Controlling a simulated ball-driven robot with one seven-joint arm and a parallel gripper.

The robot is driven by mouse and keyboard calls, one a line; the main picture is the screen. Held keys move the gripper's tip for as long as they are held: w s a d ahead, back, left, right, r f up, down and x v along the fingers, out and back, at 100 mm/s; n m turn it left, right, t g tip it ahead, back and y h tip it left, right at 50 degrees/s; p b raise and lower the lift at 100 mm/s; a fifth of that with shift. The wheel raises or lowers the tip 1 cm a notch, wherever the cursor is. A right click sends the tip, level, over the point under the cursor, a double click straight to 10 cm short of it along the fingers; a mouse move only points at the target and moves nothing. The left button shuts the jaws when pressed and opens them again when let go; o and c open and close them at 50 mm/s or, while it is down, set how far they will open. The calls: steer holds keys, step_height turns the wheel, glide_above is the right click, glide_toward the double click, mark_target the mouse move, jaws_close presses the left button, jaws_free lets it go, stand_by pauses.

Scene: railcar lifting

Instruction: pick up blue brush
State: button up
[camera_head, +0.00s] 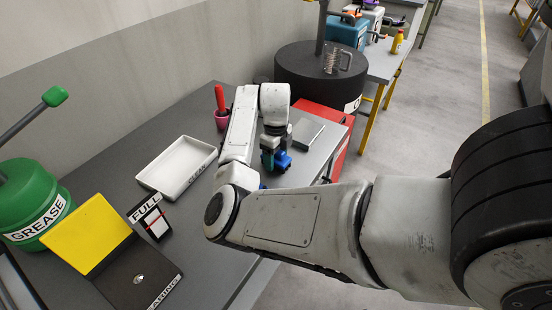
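My gripper (275,158) points down at the right part of the grey workbench (118,168), below the white arm links. A small blue thing (284,160) shows right at its end, with a darker teal patch beside it. This may be the blue brush, but it is too small and too covered to be sure. I cannot tell whether the fingers are open or closed around it, or whether it touches the bench.
A grey flat plate (311,131) lies right of the gripper. A green grease container (24,205), yellow panel (84,233) and black drum (300,78) stand around.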

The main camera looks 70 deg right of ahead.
steer(key=c, duration=0.8)
steer(key=shift+r, duration=0.1)
steer(key=shift+r+b, duration=0.35)
steer(key=shift+r, duration=0.2)
steer(key=s+a+r, duration=0.1)
steer(key=a+r, duration=0.3)
steer(key=s+a+r+b, duration=0.1)
steer(key=a+r, duration=0.2)
steer(key=a, duration=0.2)
steer(key=s+a+r+b, duration=0.1)
steer(key=s+a+r, duration=0.1)
steer(key=a+r, duration=0.2)
steer(key=shift+a+r, duration=0.2)
steer(key=shift+r, duration=0.15)
steer(key=o, duration=0.6)
steer(key=c, duration=0.4)
